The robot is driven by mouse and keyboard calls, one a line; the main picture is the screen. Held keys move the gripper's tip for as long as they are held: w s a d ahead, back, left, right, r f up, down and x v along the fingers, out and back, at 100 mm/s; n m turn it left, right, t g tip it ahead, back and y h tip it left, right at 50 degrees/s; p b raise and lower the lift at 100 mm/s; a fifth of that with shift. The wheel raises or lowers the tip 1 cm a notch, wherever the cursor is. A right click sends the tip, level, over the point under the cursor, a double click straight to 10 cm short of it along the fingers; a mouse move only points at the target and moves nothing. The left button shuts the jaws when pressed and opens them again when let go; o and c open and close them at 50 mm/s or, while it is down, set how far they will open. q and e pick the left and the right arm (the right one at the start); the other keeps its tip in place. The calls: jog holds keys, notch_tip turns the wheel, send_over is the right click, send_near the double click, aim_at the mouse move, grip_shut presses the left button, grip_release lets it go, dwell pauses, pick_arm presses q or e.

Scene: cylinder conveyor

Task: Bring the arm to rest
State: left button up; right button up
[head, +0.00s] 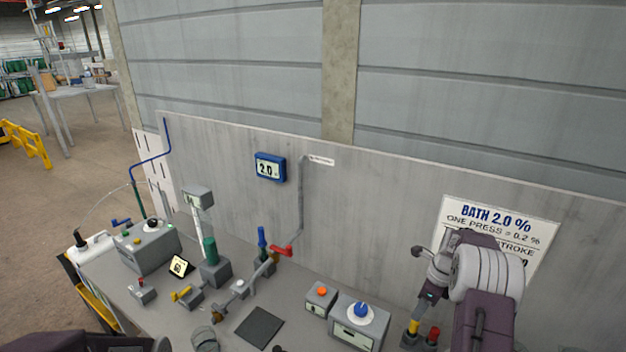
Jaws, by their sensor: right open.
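My right arm comes in from the lower right, and my right gripper (428,296) is at its end, in front of the wall panel and below the white bath sign (497,232). The gripper is open and I see nothing held in it. It is above a small grey block with a yellow part (413,328) and a red part (433,335); I cannot tell whether it touches them. A dark part of my left arm shows at the bottom left edge, with its gripper out of view.
The grey bench holds a control box (148,245), a green cylinder (210,250), a red-handled pipe tap (282,250), an orange-button box (320,299) and a blue-knob box (358,322). A blue display (270,167) hangs on the panel (380,215).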

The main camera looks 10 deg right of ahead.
jog(key=w+a+r+n+b, duration=0.25)
jog(key=a+r, duration=0.35)
jog(key=a, duration=0.6)
jog(key=s+a+n, duration=0.7)
jog(key=s+a, duration=0.1)
jog(key=a, duration=0.1)
jog(key=s+a+f+n, duration=0.1)
jog(key=s+f+n, duration=0.1)
jog(key=s+n, duration=0.5)
jog(key=s+a+f+n, duration=0.1)
jog(key=s+f+n, duration=0.2)
jog(key=s+n, duration=0.3)
jog(key=n, duration=0.4)
jog(key=shift+s+f+h+b, duration=0.15)
jog(key=shift+s+h+b, duration=0.2)
jog(key=shift+h+b, duration=0.05)
jog(key=shift+d+n, duration=0.1)
jog(key=shift+n, duration=0.15)
